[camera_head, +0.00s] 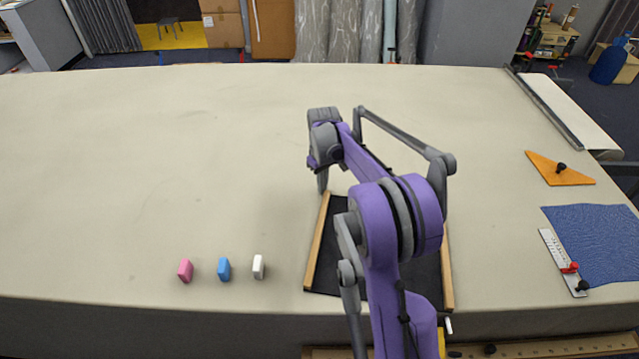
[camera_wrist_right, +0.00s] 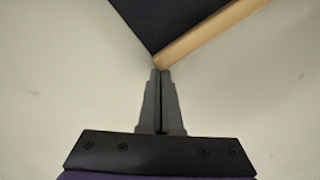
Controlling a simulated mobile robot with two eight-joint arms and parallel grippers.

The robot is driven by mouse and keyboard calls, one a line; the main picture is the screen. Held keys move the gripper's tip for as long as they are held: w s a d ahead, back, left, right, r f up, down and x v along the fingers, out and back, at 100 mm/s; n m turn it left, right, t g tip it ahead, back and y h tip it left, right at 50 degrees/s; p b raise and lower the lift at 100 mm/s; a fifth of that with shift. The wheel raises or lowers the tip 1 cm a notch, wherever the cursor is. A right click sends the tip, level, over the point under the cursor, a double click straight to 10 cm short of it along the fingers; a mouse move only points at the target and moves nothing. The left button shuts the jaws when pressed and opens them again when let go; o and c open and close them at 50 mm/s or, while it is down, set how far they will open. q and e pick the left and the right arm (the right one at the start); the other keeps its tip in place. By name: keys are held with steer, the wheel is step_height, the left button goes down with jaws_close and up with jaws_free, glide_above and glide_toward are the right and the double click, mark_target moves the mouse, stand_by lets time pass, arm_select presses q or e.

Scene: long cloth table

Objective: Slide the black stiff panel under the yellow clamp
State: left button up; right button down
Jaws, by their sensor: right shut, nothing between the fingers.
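The black stiff panel (camera_head: 333,245) lies flat at the table's front edge, with a light wooden strip (camera_head: 316,245) along its left side and another (camera_head: 446,275) along its right. My right arm hides much of its middle. My right gripper (camera_head: 322,188) is shut and empty at the panel's far left corner. In the right wrist view the closed fingertips (camera_wrist_right: 160,71) are right by the end of a wooden strip (camera_wrist_right: 210,35) and the panel's dark corner (camera_wrist_right: 150,12); contact is unclear. A yellow piece (camera_head: 441,342), probably the clamp, shows below the front edge, mostly hidden behind my arm.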

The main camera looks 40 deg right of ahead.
steer(key=s, duration=0.3)
steer(key=shift+w, duration=0.15)
step_height(320, 180, up, 11)
steer(key=shift+f, duration=0.15)
stand_by(0.4)
steer(key=shift+a, duration=0.1)
